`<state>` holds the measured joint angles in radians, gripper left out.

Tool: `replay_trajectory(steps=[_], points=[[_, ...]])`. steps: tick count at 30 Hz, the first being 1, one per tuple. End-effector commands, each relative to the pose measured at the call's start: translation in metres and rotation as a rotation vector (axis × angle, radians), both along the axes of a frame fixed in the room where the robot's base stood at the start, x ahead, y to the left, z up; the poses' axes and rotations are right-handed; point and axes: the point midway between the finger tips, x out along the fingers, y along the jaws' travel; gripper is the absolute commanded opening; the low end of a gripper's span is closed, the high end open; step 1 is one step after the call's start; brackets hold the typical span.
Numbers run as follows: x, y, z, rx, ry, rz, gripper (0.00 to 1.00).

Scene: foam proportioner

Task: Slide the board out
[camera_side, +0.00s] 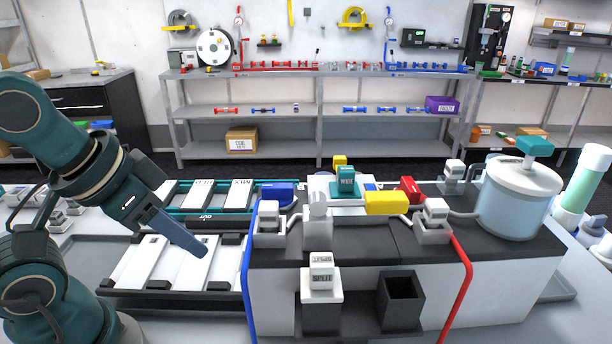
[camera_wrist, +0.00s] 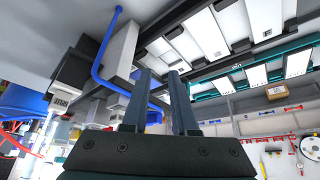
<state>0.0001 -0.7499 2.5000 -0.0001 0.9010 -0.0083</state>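Several white boards (camera_side: 139,259) lie side by side in a black-railed rack (camera_side: 165,293) at the left of the side view. A second row of white boards (camera_side: 237,194) sits behind in a teal-edged frame, with a dark strip marked OUT (camera_side: 207,218) between the rows. I cannot tell which board the task means. My gripper (camera_side: 203,252) points down to the right over the front row; contact cannot be made out. In the wrist view my gripper (camera_wrist: 160,73) shows two fingers apart with nothing held between them. The boards (camera_wrist: 208,31) appear beyond the fingertips there.
Right of the rack, a blue pipe (camera_side: 246,265) borders the proportioner bench (camera_side: 345,240). On it are a SPLIT block (camera_side: 321,278), yellow block (camera_side: 387,203), red block (camera_side: 410,189) and lidded tank (camera_side: 516,200). The wall shelves (camera_side: 320,110) stand behind, apart from the bench.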

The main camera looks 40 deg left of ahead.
Motion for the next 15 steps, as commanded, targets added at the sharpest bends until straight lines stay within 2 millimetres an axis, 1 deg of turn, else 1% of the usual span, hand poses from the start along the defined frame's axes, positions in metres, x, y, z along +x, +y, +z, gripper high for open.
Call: replay_trajectory(steps=[1, 2, 5, 7, 11, 12, 15], points=[[-0.002, 0.0, -0.001, -0.009, 0.012, 0.017, 0.5], [-0.002, 0.0, 0.002, -0.018, 0.013, 0.033, 0.53], [0.006, 0.0, 0.02, -0.042, -0.012, 0.079, 0.53], [0.016, 0.001, 0.034, -0.062, -0.008, 0.121, 0.53], [0.042, 0.005, 0.057, -0.099, 0.022, 0.216, 0.53], [0.052, 0.007, 0.062, -0.108, 0.035, 0.247, 0.53], [0.076, 0.013, 0.072, -0.131, 0.07, 0.323, 0.53]])
